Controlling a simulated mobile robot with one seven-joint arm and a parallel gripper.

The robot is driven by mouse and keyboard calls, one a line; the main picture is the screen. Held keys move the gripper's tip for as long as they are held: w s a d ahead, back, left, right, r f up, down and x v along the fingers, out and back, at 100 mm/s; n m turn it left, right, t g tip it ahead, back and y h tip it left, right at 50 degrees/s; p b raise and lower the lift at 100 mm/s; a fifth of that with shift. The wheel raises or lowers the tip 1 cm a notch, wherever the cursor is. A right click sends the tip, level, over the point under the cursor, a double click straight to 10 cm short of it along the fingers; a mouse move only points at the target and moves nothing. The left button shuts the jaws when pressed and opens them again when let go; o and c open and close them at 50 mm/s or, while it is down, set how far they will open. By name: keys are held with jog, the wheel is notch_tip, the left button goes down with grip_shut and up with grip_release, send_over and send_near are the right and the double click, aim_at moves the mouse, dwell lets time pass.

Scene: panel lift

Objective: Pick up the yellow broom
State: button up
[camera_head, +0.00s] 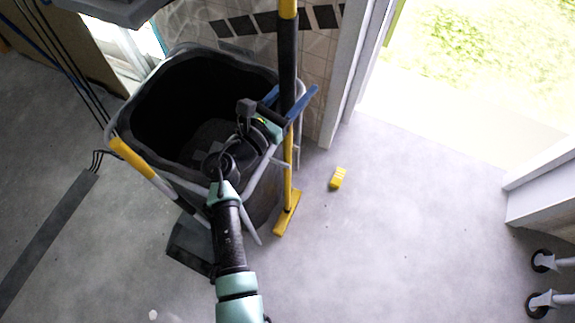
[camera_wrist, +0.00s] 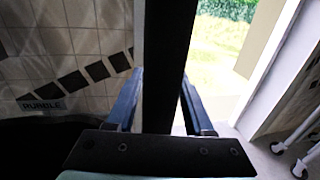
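The yellow broom stands upright against the bin's right side. Its handle (camera_head: 287,60) is black in the upper part and yellow below, with a yellow head (camera_head: 287,214) on the floor. My gripper (camera_head: 290,104) is at the black part of the handle, with one blue finger on each side. In the wrist view the black handle (camera_wrist: 166,60) runs between the two fingers of my gripper (camera_wrist: 162,85). A bright gap shows between the handle and the right finger, so the fingers look open around it. Contact at the left finger cannot be told.
A dark bin (camera_head: 160,75) in a grey frame stands under my arm, close to the broom. A small yellow block (camera_head: 337,178) lies on the floor right of the broom head. Wheeled legs (camera_head: 545,300) stand at lower right.

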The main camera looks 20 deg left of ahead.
grip_shut()
jog(key=shift+r, duration=0.1)
jog(key=shift+r, duration=0.1)
